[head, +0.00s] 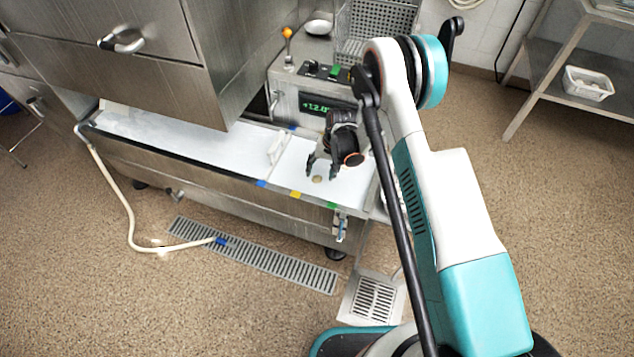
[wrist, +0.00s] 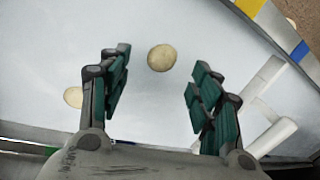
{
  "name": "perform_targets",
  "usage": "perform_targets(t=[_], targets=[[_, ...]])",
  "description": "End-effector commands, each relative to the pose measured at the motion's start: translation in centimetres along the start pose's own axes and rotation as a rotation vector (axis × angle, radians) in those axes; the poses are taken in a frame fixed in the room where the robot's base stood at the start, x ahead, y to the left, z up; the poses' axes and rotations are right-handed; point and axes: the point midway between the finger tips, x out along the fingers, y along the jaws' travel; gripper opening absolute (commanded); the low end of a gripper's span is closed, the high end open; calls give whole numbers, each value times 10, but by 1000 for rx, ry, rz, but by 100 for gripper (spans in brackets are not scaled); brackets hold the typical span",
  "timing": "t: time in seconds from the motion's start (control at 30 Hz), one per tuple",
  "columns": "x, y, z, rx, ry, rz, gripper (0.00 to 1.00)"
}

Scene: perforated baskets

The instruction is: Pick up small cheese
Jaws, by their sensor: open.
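The small cheese is a round pale yellow disc (wrist: 162,58) on the white surface in the wrist view. It lies just beyond and between the fingertips of my gripper (wrist: 158,95), which is open and empty. In the head view the cheese (head: 317,179) shows as a small tan spot below my gripper (head: 322,170). A second pale round piece (wrist: 73,97) lies to the left, outside the left finger in the wrist view.
A white bracket-like part (head: 277,147) stands on the white conveyor surface (head: 180,133); it is right of my gripper in the wrist view (wrist: 268,125). A control box with green digits (head: 318,107) stands behind. A perforated basket (head: 372,25) is at the back.

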Motion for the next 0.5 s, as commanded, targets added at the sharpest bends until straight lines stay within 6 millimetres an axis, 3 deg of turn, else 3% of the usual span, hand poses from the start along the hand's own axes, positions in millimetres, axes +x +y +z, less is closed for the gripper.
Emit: perform_targets(t=[0.3, 0.5], targets=[[44, 1, 4, 0, 0, 0, 58], [48, 1, 5, 0, 0, 0, 58]])
